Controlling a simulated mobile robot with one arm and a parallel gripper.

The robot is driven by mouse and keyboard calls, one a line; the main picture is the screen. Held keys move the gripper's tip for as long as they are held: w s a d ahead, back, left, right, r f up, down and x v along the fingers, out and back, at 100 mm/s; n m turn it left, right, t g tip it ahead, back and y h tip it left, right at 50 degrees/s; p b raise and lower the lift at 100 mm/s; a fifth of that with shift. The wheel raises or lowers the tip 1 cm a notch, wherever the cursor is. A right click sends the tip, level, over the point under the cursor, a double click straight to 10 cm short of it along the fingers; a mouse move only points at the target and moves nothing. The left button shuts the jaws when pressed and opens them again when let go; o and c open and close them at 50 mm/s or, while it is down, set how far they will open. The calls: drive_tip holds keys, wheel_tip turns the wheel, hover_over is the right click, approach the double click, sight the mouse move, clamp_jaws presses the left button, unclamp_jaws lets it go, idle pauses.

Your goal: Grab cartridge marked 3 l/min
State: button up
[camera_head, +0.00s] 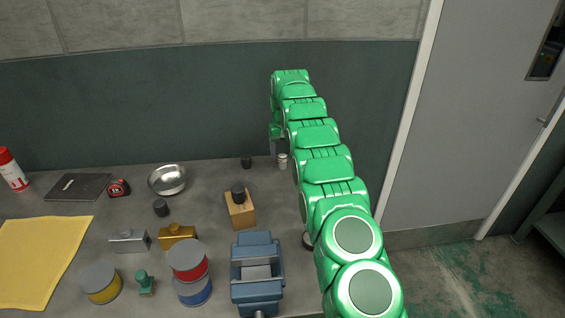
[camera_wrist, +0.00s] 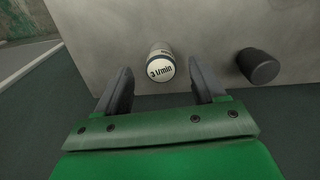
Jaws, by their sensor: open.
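The cartridge marked 3 l/min (camera_wrist: 161,64) stands on the table near its back edge. My gripper (camera_wrist: 164,80) is open, with one dark finger on each side of the cartridge and a gap to both. Whether the fingertips are level with it in depth I cannot tell. In the head view the pale cartridge (camera_head: 282,160) shows beside my gripper (camera_head: 279,150), which the arm partly hides.
A black cylinder (camera_wrist: 258,66) stands right of the cartridge in the wrist view; it also shows in the head view (camera_head: 246,162). A metal bowl (camera_head: 168,180), a wooden block (camera_head: 240,214), a blue vise (camera_head: 257,290) and several cans stand further left and nearer. A wall rises behind the table.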

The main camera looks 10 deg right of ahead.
sight(283, 156)
drive_tip(key=shift+w+f, duration=0.15)
drive_tip(key=shift+f, duration=2.6)
drive_tip(key=c, duration=1.2)
drive_tip(key=shift+r, duration=0.1)
